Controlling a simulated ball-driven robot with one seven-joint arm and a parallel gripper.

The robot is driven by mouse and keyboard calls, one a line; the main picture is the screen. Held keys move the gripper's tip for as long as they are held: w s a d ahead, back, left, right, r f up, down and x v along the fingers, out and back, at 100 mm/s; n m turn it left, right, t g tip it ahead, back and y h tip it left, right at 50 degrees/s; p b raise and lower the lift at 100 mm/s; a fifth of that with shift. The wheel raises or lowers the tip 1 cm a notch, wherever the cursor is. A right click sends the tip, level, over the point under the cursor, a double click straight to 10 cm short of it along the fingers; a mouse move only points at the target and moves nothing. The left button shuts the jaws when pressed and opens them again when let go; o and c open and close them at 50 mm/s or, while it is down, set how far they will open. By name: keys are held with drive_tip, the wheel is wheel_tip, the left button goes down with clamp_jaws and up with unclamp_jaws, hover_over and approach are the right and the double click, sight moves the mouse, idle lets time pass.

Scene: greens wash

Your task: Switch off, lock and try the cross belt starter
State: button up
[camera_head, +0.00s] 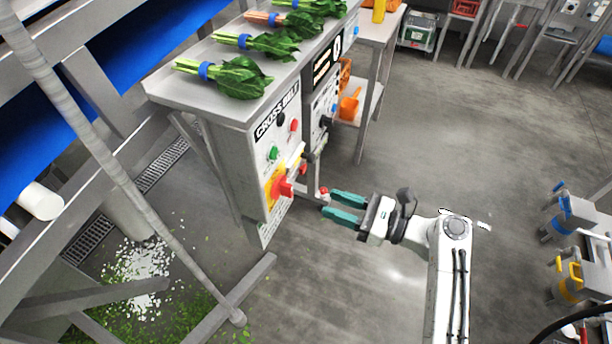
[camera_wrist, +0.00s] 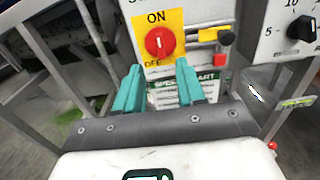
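The cross belt starter (camera_head: 262,163) is a grey box labelled CROSS BELT, with green, red and black controls on its face. Its red rotary switch (camera_head: 283,188) sits on a yellow plate (camera_wrist: 175,20) low on the box. In the wrist view the red knob (camera_wrist: 160,42) stands close to upright, with ON above and OFF at lower left. A small red and black item (camera_wrist: 224,45), perhaps a padlock, is beside a yellow bar right of the plate. My gripper (camera_head: 328,203) has teal fingers apart and empty, short of the switch. In the wrist view the fingertips (camera_wrist: 158,66) are just below the knob.
Bunches of greens (camera_head: 238,76) lie on the ledge above the starter. A second control panel (camera_head: 322,100) adjoins it on the right. A slanted grey post (camera_head: 120,170) and green scraps are at left. Blue and yellow valves (camera_head: 568,215) stand at right. The middle floor is clear.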

sight(292, 190)
drive_tip(key=x, duration=1)
drive_tip(key=shift+w+a, duration=0.1)
drive_tip(key=shift+a, duration=0.15)
clamp_jaws()
